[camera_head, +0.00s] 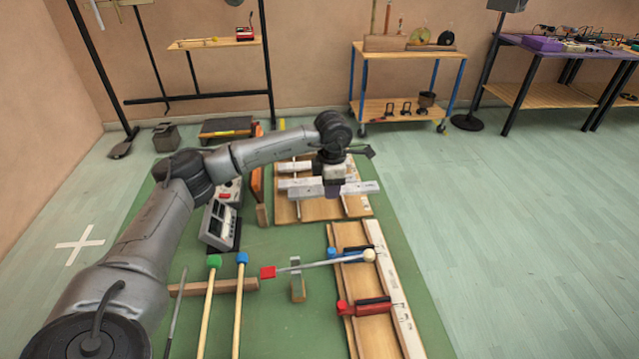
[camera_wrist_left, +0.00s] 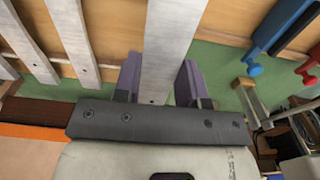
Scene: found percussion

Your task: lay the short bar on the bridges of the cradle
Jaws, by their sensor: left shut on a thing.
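My left gripper (camera_head: 333,190) points down over a wooden board (camera_head: 325,209) bearing pale grey bars. Its purple fingers (camera_wrist_left: 160,82) are shut on a pale bar (camera_wrist_left: 172,45), one finger on each side. In the head view the bar (camera_head: 360,187) shows beside the fingers, lying across the picture. I cannot tell whether it is clear of the board. A second wooden board (camera_head: 379,332), nearer the front right, carries a blue crosspiece (camera_head: 349,254), a red crosspiece (camera_head: 364,306) and a long white strip; it looks like the cradle. My right gripper is out of view.
Mallets with green (camera_head: 214,261) and blue (camera_head: 242,258) heads lean on a wooden block at the front. A grey device (camera_head: 219,224) stands left of the bars. Green floor right of the boards is clear.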

